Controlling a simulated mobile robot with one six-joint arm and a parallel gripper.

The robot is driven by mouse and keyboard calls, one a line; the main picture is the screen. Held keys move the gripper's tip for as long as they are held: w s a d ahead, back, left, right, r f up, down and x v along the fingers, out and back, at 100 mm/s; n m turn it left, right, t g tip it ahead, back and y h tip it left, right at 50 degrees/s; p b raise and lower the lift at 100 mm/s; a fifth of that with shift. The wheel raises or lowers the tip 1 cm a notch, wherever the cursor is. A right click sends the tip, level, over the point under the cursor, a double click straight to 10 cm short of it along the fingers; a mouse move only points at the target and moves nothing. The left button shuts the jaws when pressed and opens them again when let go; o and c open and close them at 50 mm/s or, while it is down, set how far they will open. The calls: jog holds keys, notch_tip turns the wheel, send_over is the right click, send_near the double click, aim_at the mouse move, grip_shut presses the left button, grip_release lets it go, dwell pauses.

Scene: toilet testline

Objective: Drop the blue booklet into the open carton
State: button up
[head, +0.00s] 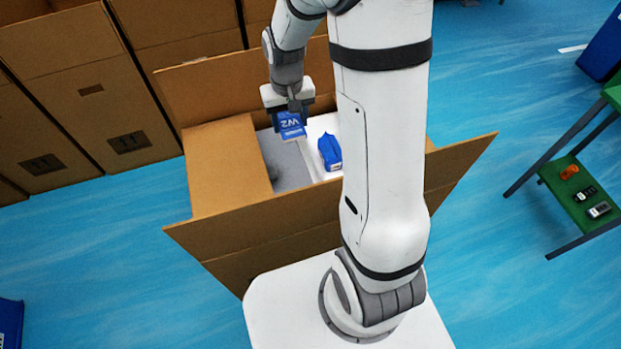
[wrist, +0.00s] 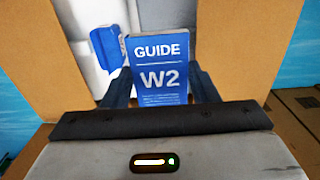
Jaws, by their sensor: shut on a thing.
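The blue booklet (head: 290,124), marked "GUIDE W2", is held in my gripper (head: 289,108). In the wrist view the booklet (wrist: 158,75) stands between the two dark fingers of my gripper (wrist: 160,88), which are shut on its sides. The open carton (head: 280,215) is brown with its flaps spread out. My gripper and the booklet are over the carton's opening in the head view. Whether the booklet touches anything inside cannot be told. Part of the carton is hidden behind my arm.
A blue packet (head: 329,151) lies inside the carton on a white surface; it also shows in the wrist view (wrist: 104,48). More brown cartons (head: 90,95) stand at the back left. A green shelf (head: 585,205) with small items stands at the right.

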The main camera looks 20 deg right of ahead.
jog(key=b, duration=1.1)
send_near(294, 179)
notch_tip(294, 179, down, 6)
jog(key=shift+f+b, duration=0.1)
jog(key=shift+b, duration=0.5)
jog(key=shift+f, duration=0.1)
jog(key=shift+f, duration=0.2)
jog(key=o, duration=1)
jog(key=shift+r, duration=0.15)
notch_tip(294, 179, up, 12)
jog(key=p, duration=0.1)
jog(key=shift+r, duration=0.15)
